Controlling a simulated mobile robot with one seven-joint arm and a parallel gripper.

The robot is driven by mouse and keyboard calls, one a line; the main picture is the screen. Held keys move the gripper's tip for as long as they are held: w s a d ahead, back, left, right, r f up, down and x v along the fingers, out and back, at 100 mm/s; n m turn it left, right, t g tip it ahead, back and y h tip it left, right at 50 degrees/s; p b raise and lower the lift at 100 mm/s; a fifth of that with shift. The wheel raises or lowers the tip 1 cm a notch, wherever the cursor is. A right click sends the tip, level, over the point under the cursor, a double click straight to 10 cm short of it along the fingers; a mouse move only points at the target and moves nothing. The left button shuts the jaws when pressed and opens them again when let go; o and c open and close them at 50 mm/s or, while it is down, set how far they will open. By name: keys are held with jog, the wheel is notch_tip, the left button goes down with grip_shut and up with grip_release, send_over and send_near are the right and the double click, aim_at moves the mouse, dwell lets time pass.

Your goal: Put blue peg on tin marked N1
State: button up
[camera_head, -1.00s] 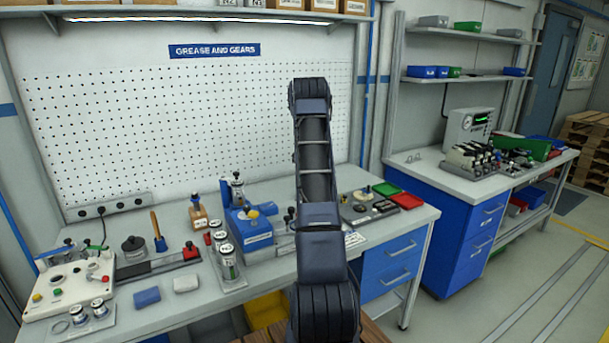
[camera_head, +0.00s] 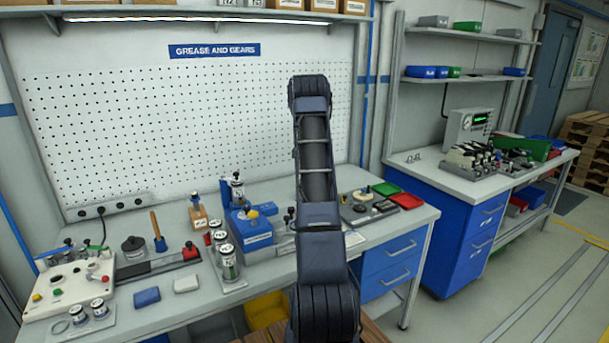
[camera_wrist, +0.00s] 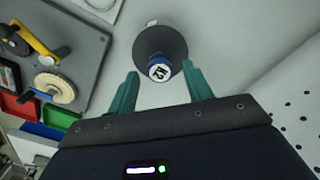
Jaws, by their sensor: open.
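In the wrist view my gripper (camera_wrist: 160,70) is open, its two teal fingers apart. Between and just beyond the fingertips is a short blue round piece (camera_wrist: 158,60) with a white top bearing a black mark I cannot read. It is seen end-on against a dark grey round body (camera_wrist: 174,45). I cannot tell whether this is the blue peg. In the head view my arm hides the gripper and this spot. Several silver tins with white labels stand on the bench, one at the front of a row (camera_head: 229,266) and a pair (camera_head: 98,307) at the left; I cannot read N1.
A blue fixture (camera_head: 250,237) stands left of my arm. Red (camera_head: 406,200) and green (camera_head: 385,188) trays lie at the bench's right end. A blue block (camera_head: 147,297) and a white block (camera_head: 186,284) lie near the front edge. A pegboard (camera_head: 190,120) rises behind.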

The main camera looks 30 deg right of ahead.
notch_tip(320, 180, up, 10)
jog(key=s+a+r+n+t, duration=0.1)
jog(key=s+a+r+n, duration=0.1)
jog(key=s+a+r, duration=0.85)
jog(key=s+a+r+n+t, duration=0.1)
jog(key=s+a+r+n, duration=0.1)
jog(key=s+a+r, duration=0.8)
jog(key=s+a+f+n+t, duration=0.1)
jog(key=s+a+f, duration=0.2)
jog(key=s, duration=0.7)
jog(key=s+a+f+n, duration=0.2)
jog(key=s+a+f, duration=0.1)
jog(key=s+a, duration=0.5)
jog(key=s+a+f+n+t, duration=0.1)
jog(key=s+a, duration=0.4)
jog(key=s, duration=0.8)
notch_tip(320, 180, down, 3)
jog(key=shift+a+r+n+t, duration=0.1)
jog(key=shift+a+n+t, duration=0.25)
jog(key=shift+n, duration=0.15)
jog(key=shift+s, duration=0.1)
